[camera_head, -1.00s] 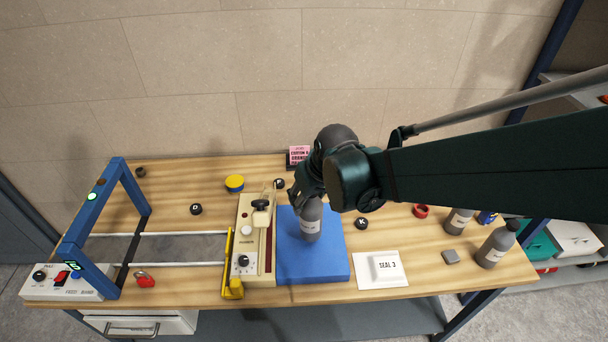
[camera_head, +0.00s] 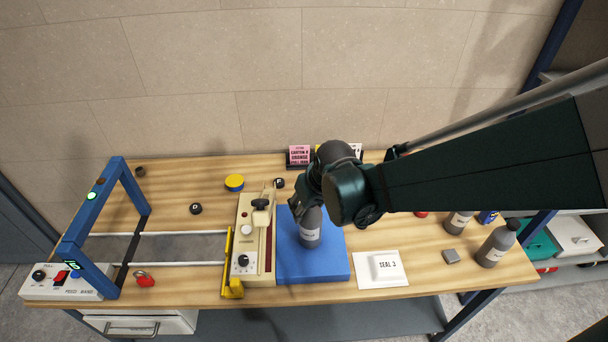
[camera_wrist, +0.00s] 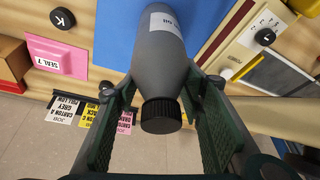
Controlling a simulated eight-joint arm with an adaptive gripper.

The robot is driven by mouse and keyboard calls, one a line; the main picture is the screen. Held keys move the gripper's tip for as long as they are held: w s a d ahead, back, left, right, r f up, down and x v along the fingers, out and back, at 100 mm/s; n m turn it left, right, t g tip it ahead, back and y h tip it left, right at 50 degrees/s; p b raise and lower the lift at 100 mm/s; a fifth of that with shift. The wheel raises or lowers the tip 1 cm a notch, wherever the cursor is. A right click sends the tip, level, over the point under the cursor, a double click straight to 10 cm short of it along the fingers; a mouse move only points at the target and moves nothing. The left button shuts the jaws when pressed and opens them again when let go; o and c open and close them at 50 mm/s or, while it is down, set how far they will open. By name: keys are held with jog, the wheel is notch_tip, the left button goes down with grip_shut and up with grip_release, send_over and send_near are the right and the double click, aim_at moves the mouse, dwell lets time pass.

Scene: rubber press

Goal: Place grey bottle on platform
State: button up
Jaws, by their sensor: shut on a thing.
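My gripper (camera_head: 309,204) is shut on a grey bottle (camera_head: 310,232) with a white label and holds it upright over the blue platform (camera_head: 325,268). Whether the bottle's base touches the platform I cannot tell. In the wrist view the two green fingers (camera_wrist: 158,92) lie either side of the bottle (camera_wrist: 160,58), near its black cap.
The cream sealing machine (camera_head: 252,250) stands just left of the platform. A white SEAL 3 pad (camera_head: 381,268) lies to its right. Two other grey bottles (camera_head: 495,246) (camera_head: 457,221) stand at the right. A blue frame (camera_head: 88,215) stands at the left.

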jog(key=shift+f, duration=0.15)
jog(key=o, duration=1.6)
jog(key=shift+o, duration=0.2)
jog(key=shift+s+r, duration=0.1)
jog(key=shift+r, duration=0.25)
jog(key=shift+p+v, duration=0.4)
jog(key=shift+v, duration=5.4)
jog(key=shift+d, duration=0.15)
jog(key=s+d+r+m+t+h, duration=0.1)
jog(key=s+d+r+m+t, duration=0.2)
jog(key=s+d, duration=0.9)
jog(key=d+r+m, duration=0.1)
jog(key=d+r, duration=0.1)
jog(key=d, duration=0.1)
jog(key=shift+d+h, duration=0.15)
jog(key=shift+h, duration=0.25)
